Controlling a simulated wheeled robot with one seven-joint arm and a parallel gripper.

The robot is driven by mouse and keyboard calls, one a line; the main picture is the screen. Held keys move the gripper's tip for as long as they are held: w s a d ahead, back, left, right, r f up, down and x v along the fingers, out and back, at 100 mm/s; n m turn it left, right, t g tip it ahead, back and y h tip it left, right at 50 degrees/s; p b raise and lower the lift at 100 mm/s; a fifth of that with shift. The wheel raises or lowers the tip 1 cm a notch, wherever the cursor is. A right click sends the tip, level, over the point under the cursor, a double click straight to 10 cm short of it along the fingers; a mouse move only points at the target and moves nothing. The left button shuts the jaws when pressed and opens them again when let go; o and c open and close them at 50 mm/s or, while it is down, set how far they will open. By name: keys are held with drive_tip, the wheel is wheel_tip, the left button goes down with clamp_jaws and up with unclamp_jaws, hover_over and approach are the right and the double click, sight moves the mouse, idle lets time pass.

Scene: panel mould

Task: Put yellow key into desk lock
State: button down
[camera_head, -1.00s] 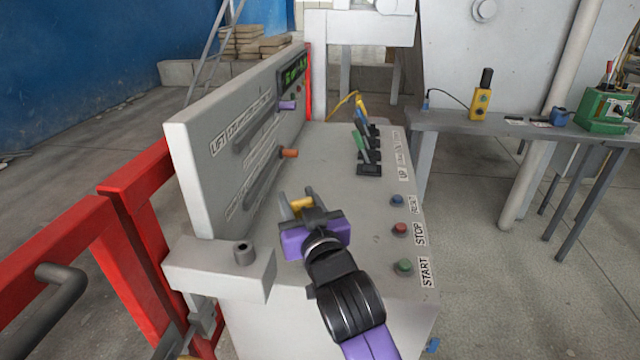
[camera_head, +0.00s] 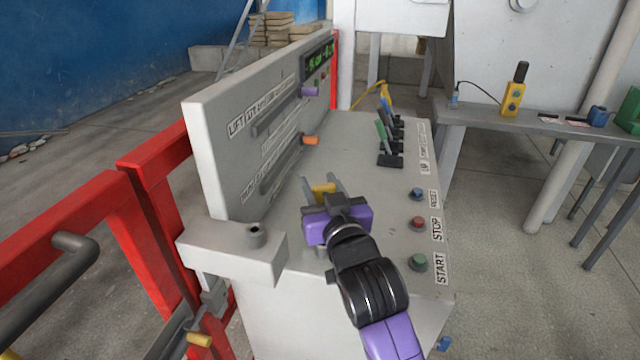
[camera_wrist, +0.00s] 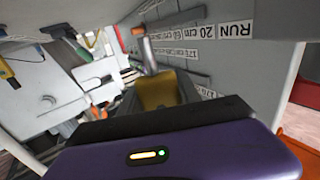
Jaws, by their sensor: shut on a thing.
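My gripper (camera_head: 320,187) is shut on the yellow key (camera_head: 323,190) and holds it above the desk's sloping top, in front of the upright panel. In the wrist view the yellow key (camera_wrist: 158,92) sits between the fingers, partly hidden by my purple gripper body. On the desk's grey panel (camera_head: 215,165) I see an orange knob (camera_head: 310,140) and a purple knob (camera_head: 309,91). A dark cylinder with a hole (camera_head: 255,235) stands on the desk's front left ledge. I cannot tell for sure which part is the desk lock.
Blue, red and green buttons (camera_head: 418,262) line the desk's right side. Several levers (camera_head: 389,152) stand farther back. A red railing (camera_head: 150,200) is at the left, with another yellow piece (camera_head: 199,340) low near it. A side table (camera_head: 475,117) is at the right.

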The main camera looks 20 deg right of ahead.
drive_tip(key=shift+f+b, duration=1.5)
drive_tip(key=shift+f, duration=0.8)
drive_tip(key=shift+f+b, duration=1.4)
drive_tip(key=shift+f, duration=0.65)
drive_tip(key=c, duration=0.8)
unclamp_jaws()
drive_tip(key=shift+o, duration=0.2)
drive_tip(key=s, duration=0.7)
drive_tip(key=shift+s+a+b, duration=0.2)
drive_tip(key=shift+a+b, duration=0.1)
drive_tip(key=shift+a, duration=0.1)
drive_tip(key=shift+s, duration=0.2)
